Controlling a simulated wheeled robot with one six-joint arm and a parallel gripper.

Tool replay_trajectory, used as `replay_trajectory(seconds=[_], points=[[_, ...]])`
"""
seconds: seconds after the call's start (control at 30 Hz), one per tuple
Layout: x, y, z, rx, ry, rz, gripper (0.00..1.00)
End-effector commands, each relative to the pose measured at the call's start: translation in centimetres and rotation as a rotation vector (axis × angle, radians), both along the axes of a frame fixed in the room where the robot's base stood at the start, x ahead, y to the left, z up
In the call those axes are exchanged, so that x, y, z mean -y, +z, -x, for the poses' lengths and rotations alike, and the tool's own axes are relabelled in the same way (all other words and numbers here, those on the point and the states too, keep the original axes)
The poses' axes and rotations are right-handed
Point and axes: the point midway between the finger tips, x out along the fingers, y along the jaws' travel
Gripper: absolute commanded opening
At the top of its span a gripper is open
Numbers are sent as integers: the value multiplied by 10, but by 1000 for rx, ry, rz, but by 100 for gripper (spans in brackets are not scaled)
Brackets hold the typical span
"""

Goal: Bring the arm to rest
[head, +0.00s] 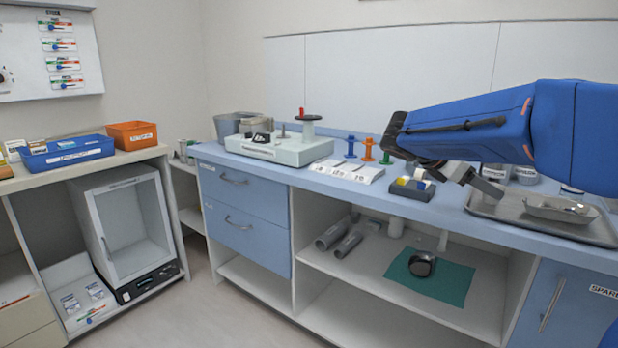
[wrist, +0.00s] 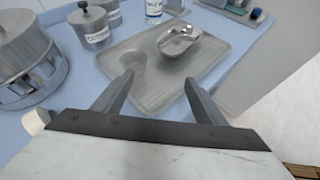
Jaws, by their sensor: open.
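My blue arm reaches in from the right in the head view, above the blue counter (head: 455,200). My gripper (head: 485,190) points down and to the right near the left end of a metal tray (head: 590,228). In the wrist view my gripper (wrist: 158,88) has its two fingers spread apart with nothing between them. The tray (wrist: 150,98) lies beyond and below the fingertips. A metal kidney dish (wrist: 180,42) rests in the tray. Whether the fingertips touch the tray cannot be told.
Lidded metal canisters (wrist: 90,25) and a larger drum in a stand (wrist: 28,55) are left of the gripper. A small yellow and dark block (head: 412,188) sits left of it. Colored pegs (head: 368,150) and a pale machine (head: 278,147) stand further left. The counter's front strip is mostly clear.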

Motion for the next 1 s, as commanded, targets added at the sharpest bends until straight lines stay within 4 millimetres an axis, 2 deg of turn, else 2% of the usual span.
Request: replay_trajectory(seconds=[0.27, 0.47, 0.77, 1.0], points=[[0, -23, 43, 125, -74, -149, 65], [-7, -54, 95, 280, -188, -336, 65], [-37, -111, 179, 550, -458, -664, 65], [-72, -155, 239, 759, -743, -926, 65]])
